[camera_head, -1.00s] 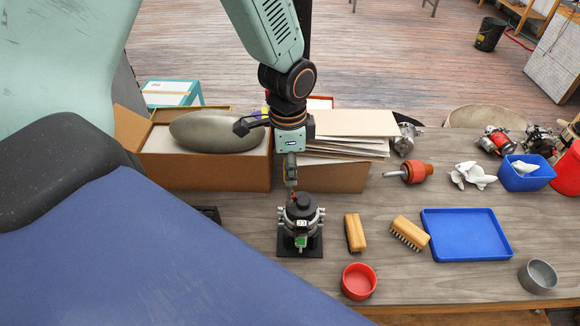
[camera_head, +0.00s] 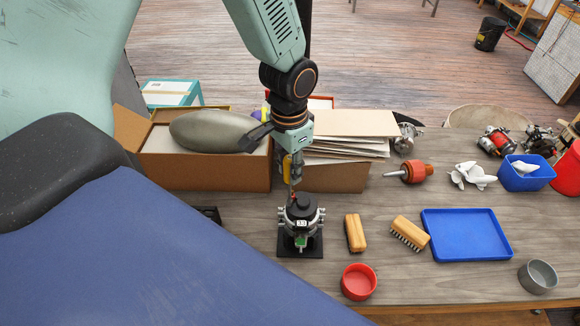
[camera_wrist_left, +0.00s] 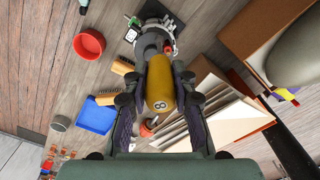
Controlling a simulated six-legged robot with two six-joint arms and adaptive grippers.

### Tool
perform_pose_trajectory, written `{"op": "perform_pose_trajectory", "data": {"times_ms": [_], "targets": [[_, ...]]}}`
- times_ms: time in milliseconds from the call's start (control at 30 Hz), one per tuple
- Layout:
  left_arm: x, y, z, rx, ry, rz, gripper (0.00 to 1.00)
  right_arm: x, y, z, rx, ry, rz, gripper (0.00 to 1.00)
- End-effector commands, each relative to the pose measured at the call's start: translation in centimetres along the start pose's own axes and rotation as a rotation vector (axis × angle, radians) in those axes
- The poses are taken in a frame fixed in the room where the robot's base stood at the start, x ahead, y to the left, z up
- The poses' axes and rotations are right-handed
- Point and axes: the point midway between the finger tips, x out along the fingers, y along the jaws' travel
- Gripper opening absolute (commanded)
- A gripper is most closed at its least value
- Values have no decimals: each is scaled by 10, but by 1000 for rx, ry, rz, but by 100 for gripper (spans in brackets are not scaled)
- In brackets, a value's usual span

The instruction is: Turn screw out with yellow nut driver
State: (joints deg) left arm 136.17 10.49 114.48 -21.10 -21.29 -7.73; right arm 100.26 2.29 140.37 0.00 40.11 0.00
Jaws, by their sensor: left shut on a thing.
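My left gripper (camera_head: 294,172) is shut on the yellow nut driver (camera_head: 287,168), which points down above the alternator (camera_head: 301,226). In the left wrist view, the yellow handle (camera_wrist_left: 160,86), marked 8, sits between the two fingers of the gripper (camera_wrist_left: 160,72). The alternator is a dark and silver body on a black base plate, with a small number tag on its front. The driver's thin shaft reaches down to about the alternator's top rear edge. I cannot tell whether its tip touches. The screw is too small or hidden to make out.
Behind stand a cardboard box with a grey rounded object (camera_head: 212,131) and a box of cardboard sheets (camera_head: 352,122). To the right are two brushes (camera_head: 355,233), a red bowl (camera_head: 358,281), a blue tray (camera_head: 466,234) and a grey cup (camera_head: 538,276). Bare table lies between them.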

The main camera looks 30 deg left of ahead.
Motion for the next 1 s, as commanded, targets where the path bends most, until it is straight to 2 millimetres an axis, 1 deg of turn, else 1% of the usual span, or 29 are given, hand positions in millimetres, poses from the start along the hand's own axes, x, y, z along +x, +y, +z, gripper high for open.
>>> {"op": "perform_pose_trajectory", "data": {"times_ms": [333,800,1000], "targets": [[-12,-1,-1,0,2,0,0,0,0,0,0,0,0,61],[-44,-1,-1,1,2,-1,0,0,0,0,0,0,0,61],[-49,-1,-1,1,1,0,0,0,0,0,0,0,0,61]]}}
